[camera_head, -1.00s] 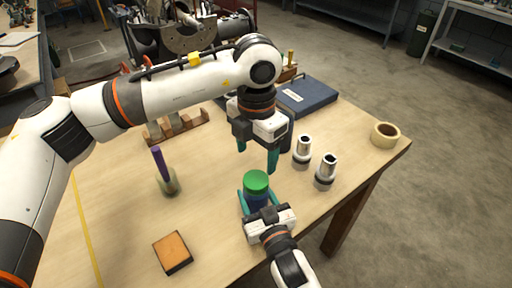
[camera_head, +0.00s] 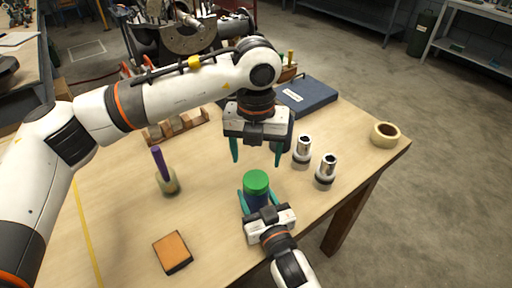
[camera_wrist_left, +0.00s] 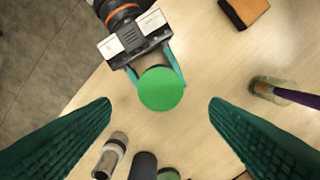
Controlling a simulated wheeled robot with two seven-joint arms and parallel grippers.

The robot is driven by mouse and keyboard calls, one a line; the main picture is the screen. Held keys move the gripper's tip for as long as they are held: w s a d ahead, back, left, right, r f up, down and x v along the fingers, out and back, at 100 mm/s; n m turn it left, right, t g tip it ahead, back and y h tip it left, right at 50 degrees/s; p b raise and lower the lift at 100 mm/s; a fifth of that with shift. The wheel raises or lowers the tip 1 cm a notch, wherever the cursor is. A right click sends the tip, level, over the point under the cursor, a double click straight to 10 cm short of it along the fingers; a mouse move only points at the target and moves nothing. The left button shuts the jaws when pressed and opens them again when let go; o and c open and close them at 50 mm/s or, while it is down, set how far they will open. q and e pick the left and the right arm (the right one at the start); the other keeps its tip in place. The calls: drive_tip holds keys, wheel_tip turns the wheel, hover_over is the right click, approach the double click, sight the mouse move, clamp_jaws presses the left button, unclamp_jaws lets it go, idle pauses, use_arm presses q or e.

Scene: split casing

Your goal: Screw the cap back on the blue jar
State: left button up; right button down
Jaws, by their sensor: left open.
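The green cap (camera_head: 256,181) sits on top of the blue jar (camera_head: 257,201), which stands near the table's front edge. In the left wrist view the cap (camera_wrist_left: 161,88) hides most of the jar; whether its thread is engaged cannot be seen. My right gripper (camera_head: 256,196) has its teal fingers closed on either side of the jar, below the cap. My left gripper (camera_head: 256,161) is open and empty, pointing down above and behind the cap. In the left wrist view its two fingers (camera_wrist_left: 160,108) are wide apart, with the cap between and beyond them.
Two metal-topped cylinders (camera_head: 303,149) (camera_head: 326,169) stand right of my left gripper. A glass holder with a purple stick (camera_head: 161,166) stands left, an orange-topped block (camera_head: 172,251) front left. A tape roll (camera_head: 385,134) and blue case (camera_head: 306,97) lie farther off.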

sight(256, 179)
use_arm(q)
wheel_tip(256, 179, down, 7)
drive_tip(key=shift+f, duration=0.1)
idle(0.3)
drive_tip(key=c, duration=1)
drive_tip(key=m, duration=0.9)
drive_tip(key=shift+m, duration=0.4)
drive_tip(key=m, duration=1.1)
drive_tip(key=o, duration=1.2)
drive_tip(key=shift+c, duration=0.2)
